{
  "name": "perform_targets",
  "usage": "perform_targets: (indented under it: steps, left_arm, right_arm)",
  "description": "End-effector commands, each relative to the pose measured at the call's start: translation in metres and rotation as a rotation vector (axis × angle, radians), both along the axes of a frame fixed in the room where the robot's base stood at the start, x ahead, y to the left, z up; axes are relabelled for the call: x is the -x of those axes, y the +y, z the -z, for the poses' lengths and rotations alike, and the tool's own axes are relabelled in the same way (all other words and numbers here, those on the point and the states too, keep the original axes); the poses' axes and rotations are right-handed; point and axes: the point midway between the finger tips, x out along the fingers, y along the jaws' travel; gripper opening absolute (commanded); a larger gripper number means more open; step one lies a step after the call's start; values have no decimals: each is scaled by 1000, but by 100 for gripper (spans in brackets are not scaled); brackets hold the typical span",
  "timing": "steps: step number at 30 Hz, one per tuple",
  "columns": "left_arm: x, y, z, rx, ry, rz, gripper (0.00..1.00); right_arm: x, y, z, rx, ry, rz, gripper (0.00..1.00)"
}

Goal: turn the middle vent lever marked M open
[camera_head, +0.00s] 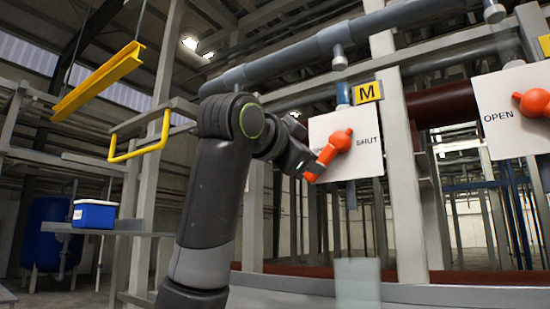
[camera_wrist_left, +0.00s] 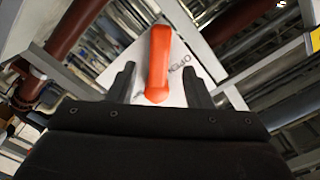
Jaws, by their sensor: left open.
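The orange lever (camera_head: 328,156) sits on a white square plate (camera_head: 367,150) under a yellow M sign (camera_head: 367,92). Its arm slants down and left from its hub. SHUT is printed on the plate's right; the print on the left is mostly hidden by my left gripper (camera_head: 306,164), which is at the lever's lower left end. In the left wrist view, the lever (camera_wrist_left: 158,62) lies between the two spread black fingers of my gripper (camera_wrist_left: 159,70), with a gap on each side. OPEN is readable on the plate (camera_wrist_left: 177,99) there. My right gripper is not in view.
Another white plate (camera_head: 492,88) with an orange lever (camera_head: 535,102) stands at the right. A grey pipe (camera_head: 290,62) runs above the M plate, and a grey post (camera_head: 398,170) stands beside it. A yellow rail (camera_head: 138,152) and a blue-and-white box (camera_head: 94,214) are at the left.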

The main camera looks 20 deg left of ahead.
Motion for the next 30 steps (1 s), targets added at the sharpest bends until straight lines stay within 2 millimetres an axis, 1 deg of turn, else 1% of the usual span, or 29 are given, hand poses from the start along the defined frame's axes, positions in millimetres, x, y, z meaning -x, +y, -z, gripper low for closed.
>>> perform_targets:
  steps: [1, 6, 9, 12, 15, 18, 30]
  left_arm:
    - [14, 5, 5, 0, -7, -1, 45]
    - [53, 17, 4, 1, -6, -1, 45]
    - [72, 24, 3, 0, -5, -1, 45]
    - [86, 28, 2, -1, -4, -1, 45]
    - [95, 31, 1, -1, -2, 0, 45]
    - [99, 33, 1, -1, 0, 0, 45]
    - [100, 33, 0, -1, 0, 0, 45]
  right_arm:
    - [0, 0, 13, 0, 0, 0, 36]
    - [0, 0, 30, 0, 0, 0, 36]
    - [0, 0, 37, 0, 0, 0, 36]
    - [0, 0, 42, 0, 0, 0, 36]
    - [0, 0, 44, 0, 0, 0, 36]
    - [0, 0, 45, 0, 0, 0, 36]
    - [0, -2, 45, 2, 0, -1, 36]
